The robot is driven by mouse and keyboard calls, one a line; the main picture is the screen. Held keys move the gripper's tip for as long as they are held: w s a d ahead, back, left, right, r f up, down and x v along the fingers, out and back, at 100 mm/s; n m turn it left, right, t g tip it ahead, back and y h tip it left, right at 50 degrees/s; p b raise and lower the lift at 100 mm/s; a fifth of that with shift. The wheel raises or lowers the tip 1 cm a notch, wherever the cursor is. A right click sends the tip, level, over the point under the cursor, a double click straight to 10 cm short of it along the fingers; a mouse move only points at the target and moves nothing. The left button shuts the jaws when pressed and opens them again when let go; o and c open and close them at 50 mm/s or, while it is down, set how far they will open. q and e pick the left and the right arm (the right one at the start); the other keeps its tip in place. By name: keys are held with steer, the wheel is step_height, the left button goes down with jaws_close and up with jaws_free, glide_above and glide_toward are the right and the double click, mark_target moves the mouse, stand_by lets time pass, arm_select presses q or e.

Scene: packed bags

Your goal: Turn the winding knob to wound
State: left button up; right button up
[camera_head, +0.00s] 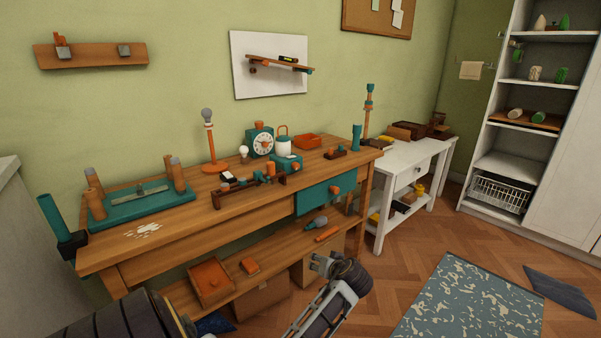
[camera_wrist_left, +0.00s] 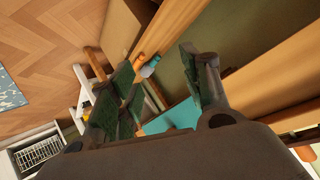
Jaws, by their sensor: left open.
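A teal clock (camera_head: 262,141) with a white dial stands at the back of the workbench; it has an orange part at its top and one at the dial's middle. Beside it is a teal box (camera_head: 287,163) with small fittings. I cannot tell which part is the winding knob, or its setting. My left gripper (camera_head: 318,264) is in front of the bench, well below and apart from the clock. In the left wrist view its two dark fingers (camera_wrist_left: 162,90) are spread with nothing between them. The clock does not show there. My right gripper does not show.
The workbench (camera_head: 140,254) has a teal drawer (camera_head: 325,194) in front. A wooden rail (camera_head: 235,198) and a lamp (camera_head: 210,140) stand near the clock. The lower shelf (camera_head: 220,300) holds a tray (camera_head: 211,281) and tools. A mat (camera_head: 470,300) lies on open floor to the right.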

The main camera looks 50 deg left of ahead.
arm_select(q)
steer(key=w+a+r+n+g+y, duration=0.1)
steer(key=w+a+r+n+y, duration=0.1)
steer(key=r, duration=0.5)
steer(key=w+a+r+n+g+y, duration=0.1)
steer(key=w+a+r+n+y, duration=0.2)
steer(key=r, duration=0.5)
steer(key=w+a+r+n+g+y, duration=0.1)
steer(key=w+a+r+n+y, duration=0.2)
steer(key=w+r, duration=0.3)
step_height(320, 180, up, 2)
steer(key=shift+w+a+r+n, duration=0.1)
steer(key=shift+w+a+n, duration=0.1)
steer(key=shift+a+n, duration=0.6)
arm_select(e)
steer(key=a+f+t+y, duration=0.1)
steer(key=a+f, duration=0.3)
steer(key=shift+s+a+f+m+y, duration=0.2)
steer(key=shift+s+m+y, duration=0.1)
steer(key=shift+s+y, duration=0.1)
